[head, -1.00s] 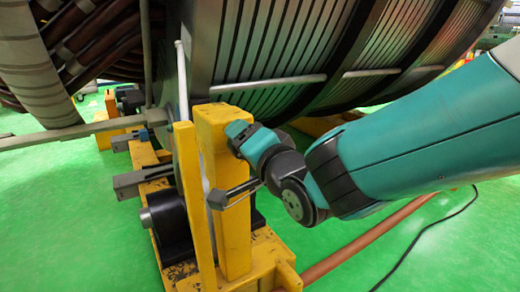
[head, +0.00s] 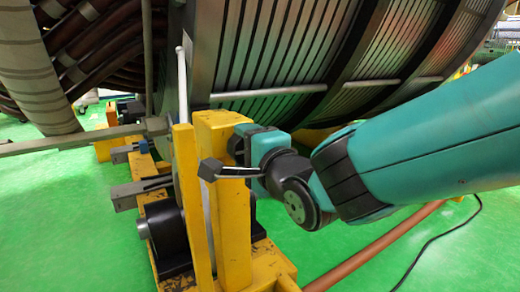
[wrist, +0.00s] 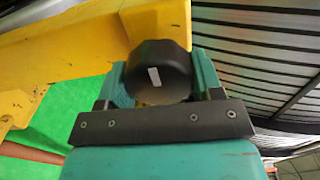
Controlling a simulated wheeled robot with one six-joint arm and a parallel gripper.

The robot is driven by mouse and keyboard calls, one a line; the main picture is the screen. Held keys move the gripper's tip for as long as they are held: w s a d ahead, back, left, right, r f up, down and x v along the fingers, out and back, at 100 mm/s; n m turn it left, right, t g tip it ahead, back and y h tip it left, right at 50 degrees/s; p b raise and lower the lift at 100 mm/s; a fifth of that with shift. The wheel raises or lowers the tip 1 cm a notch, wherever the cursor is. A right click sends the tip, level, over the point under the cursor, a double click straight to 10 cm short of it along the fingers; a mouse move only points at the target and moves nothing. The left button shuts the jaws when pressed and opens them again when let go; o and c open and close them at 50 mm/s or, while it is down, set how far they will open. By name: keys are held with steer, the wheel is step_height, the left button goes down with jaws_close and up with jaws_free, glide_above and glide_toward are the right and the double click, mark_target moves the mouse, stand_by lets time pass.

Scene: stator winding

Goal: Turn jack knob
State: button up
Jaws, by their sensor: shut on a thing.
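The jack knob (wrist: 157,82) is a round black knob with a small white mark on its face. In the wrist view it sits between the two teal fingers of my gripper (wrist: 160,68), which is shut on it. The knob is beside a yellow steel part (wrist: 90,45). In the head view my gripper (head: 246,146) reaches the right side of the yellow upright post (head: 235,215), near its top. The knob is mostly hidden there by the post and my gripper, with only a dark part showing.
The large ribbed stator (head: 300,60) rises close behind and above my gripper. A yellow stand base (head: 265,268) holds a black cylinder (head: 165,230) at the left. A brown pipe (head: 375,245) and a black cable (head: 430,235) lie on the green floor (head: 80,200) at right.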

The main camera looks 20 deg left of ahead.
steer(key=shift+s+a+f, duration=0.1)
steer(key=shift+s+f, duration=0.05)
steer(key=o, duration=0.9)
steer(key=shift+o, duration=0.2)
steer(key=v, duration=1.7)
steer(key=shift+d, duration=0.3)
